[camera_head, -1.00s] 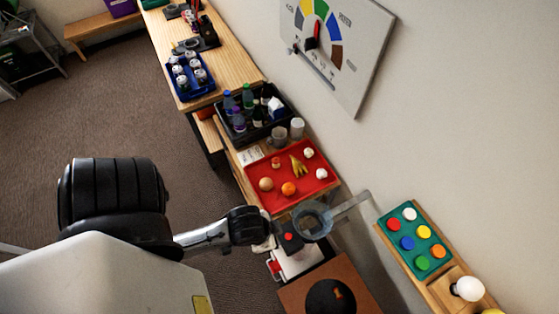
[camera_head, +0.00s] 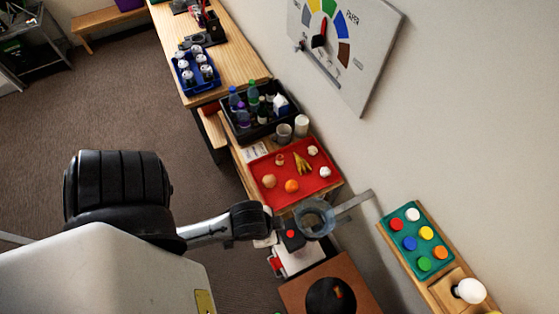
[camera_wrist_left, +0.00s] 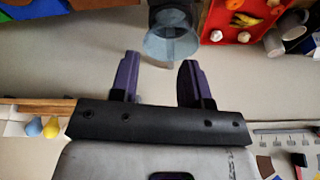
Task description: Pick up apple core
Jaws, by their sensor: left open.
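A small pale, reddish-ended piece that looks like the apple core (camera_head: 280,160) lies near the left edge of the red tray (camera_head: 322,187) in the head view. In the left wrist view the red tray (camera_wrist_left: 215,15) is at the top right; I cannot pick out the core there for certain. My left gripper (camera_wrist_left: 158,80) is open, with its two purple fingers apart and nothing between them. It is away from the tray. In the head view my left arm reaches in from the left, below the tray, and its fingers cannot be made out. My right gripper is not in view.
A banana peel (camera_head: 302,165), an orange (camera_head: 291,186), a tan ball (camera_head: 269,181) and white crumpled pieces (camera_head: 324,172) share the tray. A clear round cup (camera_head: 315,214) on a wall bracket is close to my wrist. Mugs (camera_head: 301,125) and a black crate (camera_head: 234,127) stand behind.

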